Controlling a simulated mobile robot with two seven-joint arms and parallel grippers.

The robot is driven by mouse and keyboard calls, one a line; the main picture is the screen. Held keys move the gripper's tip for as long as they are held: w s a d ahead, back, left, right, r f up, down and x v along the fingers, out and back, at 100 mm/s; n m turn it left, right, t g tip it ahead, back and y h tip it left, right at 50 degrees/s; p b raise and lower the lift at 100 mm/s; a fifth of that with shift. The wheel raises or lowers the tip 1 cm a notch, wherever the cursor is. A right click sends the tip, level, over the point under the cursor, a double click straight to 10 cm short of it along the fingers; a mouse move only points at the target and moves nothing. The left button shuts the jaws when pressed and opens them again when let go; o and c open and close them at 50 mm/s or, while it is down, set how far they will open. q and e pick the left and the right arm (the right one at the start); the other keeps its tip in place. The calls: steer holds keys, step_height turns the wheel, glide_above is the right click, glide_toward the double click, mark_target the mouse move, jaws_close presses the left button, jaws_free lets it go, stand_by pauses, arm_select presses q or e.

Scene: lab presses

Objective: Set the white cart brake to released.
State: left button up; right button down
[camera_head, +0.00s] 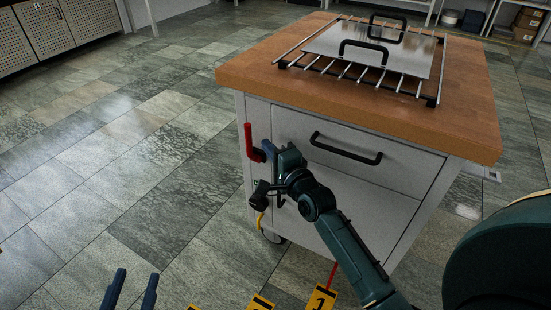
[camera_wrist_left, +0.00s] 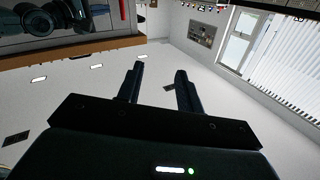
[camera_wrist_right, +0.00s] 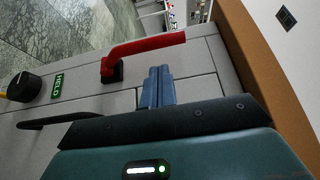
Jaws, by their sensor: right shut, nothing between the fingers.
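The white cart (camera_head: 345,185) stands in the head view with a wooden top. A red lever (camera_head: 250,143) on its left side points up; it also shows in the right wrist view (camera_wrist_right: 145,46), on a black mount. Lower on that side are a black knob (camera_head: 261,194) and, in the right wrist view, a green label reading HELD (camera_wrist_right: 57,85) beside the knob (camera_wrist_right: 25,86). My right gripper (camera_wrist_right: 157,72) is shut and empty, its fingertips beside the lever, with a small visible gap. My left gripper (camera_head: 131,278) is open and empty, low over the floor, away from the cart.
A metal plate with black handles (camera_head: 377,48) lies on a rack on the wooden top (camera_head: 470,120). The drawer has a black handle (camera_head: 345,149). Numbered yellow markers (camera_head: 320,298) are at the bottom. Floor left of the cart is clear; cabinets (camera_head: 50,28) stand far back.

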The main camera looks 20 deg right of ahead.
arm_select(q)
steer(key=shift+s+d+m+t+h+b, duration=0.15)
steer(key=shift+d+m+t+h+b, duration=0.2)
steer(key=shift+h+b, duration=0.2)
arm_select(e)
steer(key=w, duration=0.5)
steer(key=shift+a, duration=0.35)
steer(key=shift+s+a, duration=0.1)
steer(key=shift+s, duration=0.05)
arm_select(q)
steer(key=shift+f, duration=0.1)
arm_select(e)
steer(key=shift+s+a+f+n, duration=0.1)
steer(key=shift+a+n, duration=0.05)
steer(key=shift+n, duration=0.15)
